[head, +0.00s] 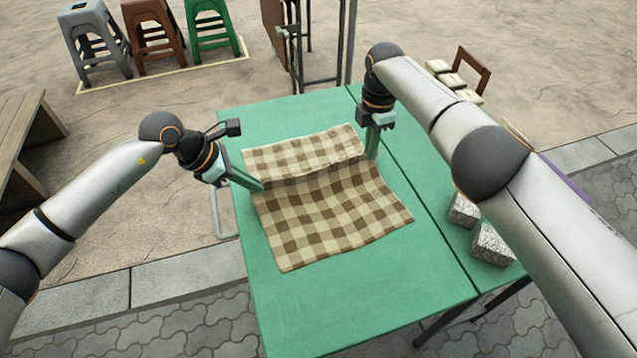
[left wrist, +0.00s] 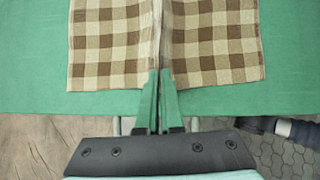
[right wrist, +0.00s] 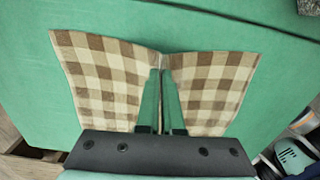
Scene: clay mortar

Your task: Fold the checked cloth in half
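The brown-and-cream checked cloth (head: 335,218) lies spread on the green table, with a raised ridge running across it between my two grippers. It also shows in the left wrist view (left wrist: 112,42) and the right wrist view (right wrist: 206,88). My left gripper (head: 260,186) is at the cloth's left edge, its fingers (left wrist: 158,76) shut on the end of the ridge. My right gripper (head: 371,155) is at the right edge, its fingers (right wrist: 162,76) shut on the other end. The cloth on both sides of the ridge rests on the table.
The green table (head: 360,300) has bare room in front of the cloth. Two speckled blocks (head: 490,244) sit on its right part, beyond a seam. Stools (head: 152,40) stand at the back left, and a wooden bench (head: 22,125) is at the left.

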